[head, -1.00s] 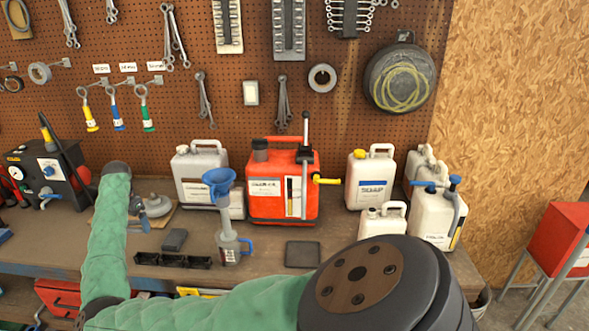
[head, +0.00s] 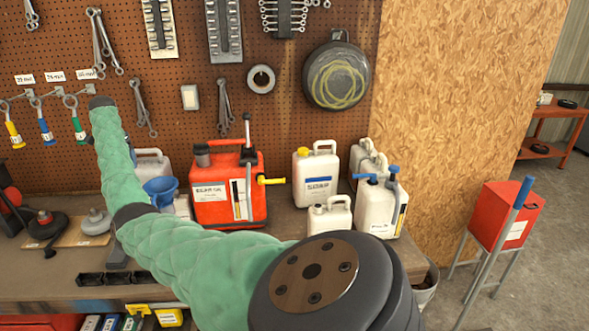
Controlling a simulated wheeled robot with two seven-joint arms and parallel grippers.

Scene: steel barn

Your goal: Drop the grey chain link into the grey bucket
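A pale grey bucket (head: 427,285) stands on the floor at the right end of the workbench, low in the head view. Only part of its rim and side shows; one of my arms and the bench edge hide the rest, and I cannot see inside it. I cannot make out the grey chain link anywhere in this view. One of my green-sleeved arms crosses the front of the bench and bends up at the left.
The workbench (head: 290,222) carries a red canister (head: 209,190), several white jugs, a blue funnel (head: 160,189) and a dark tray (head: 90,279). A red box on legs (head: 502,213) stands at the right. Floor between it and the bucket is open.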

